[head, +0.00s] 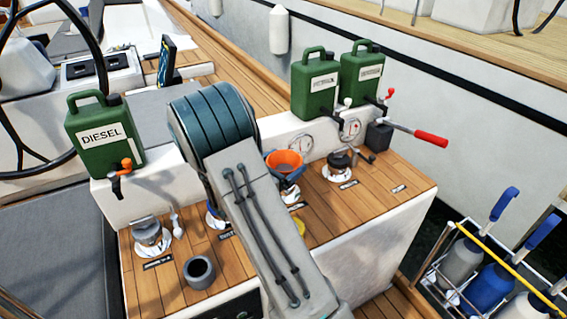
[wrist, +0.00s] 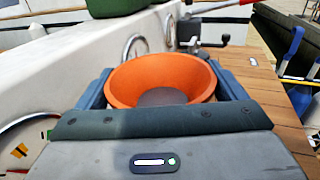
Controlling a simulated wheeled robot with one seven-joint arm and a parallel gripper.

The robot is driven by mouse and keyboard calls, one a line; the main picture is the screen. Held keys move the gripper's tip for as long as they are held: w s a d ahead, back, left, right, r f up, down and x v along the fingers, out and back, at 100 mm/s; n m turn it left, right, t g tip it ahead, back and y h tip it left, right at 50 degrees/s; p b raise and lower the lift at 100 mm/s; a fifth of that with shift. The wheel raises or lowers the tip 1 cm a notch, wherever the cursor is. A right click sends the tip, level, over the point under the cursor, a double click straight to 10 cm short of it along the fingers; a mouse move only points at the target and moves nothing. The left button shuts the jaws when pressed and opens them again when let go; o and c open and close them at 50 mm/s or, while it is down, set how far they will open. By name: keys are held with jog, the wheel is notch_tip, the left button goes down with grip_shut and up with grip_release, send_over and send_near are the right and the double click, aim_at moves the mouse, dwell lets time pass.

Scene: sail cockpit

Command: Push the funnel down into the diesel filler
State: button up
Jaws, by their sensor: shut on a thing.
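The orange funnel (head: 284,159) is upright above the wooden counter, mouth up. It fills the middle of the wrist view (wrist: 125,84). My gripper (head: 287,174) is shut on it, with a blue-grey finger at each side of the cone in the wrist view (wrist: 163,92). Below the funnel, a bright metal deck fitting (head: 291,196) shows partly beside my arm. The funnel's spout is hidden, so I cannot tell whether it is in a filler. The labels are too small to tell which filler is diesel.
A green DIESEL can (head: 102,135) stands at the left, and two green cans (head: 314,88) stand behind the funnel. Capped fittings sit left (head: 151,236) and right (head: 340,163). A grey cup (head: 199,271) stands on the front counter. A red-handled lever (head: 430,138) juts out at right.

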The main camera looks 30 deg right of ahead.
jog(key=shift+f, duration=0.3)
jog(key=o, duration=0.7)
jog(key=v, duration=1.1)
jog(key=shift+p, duration=0.4)
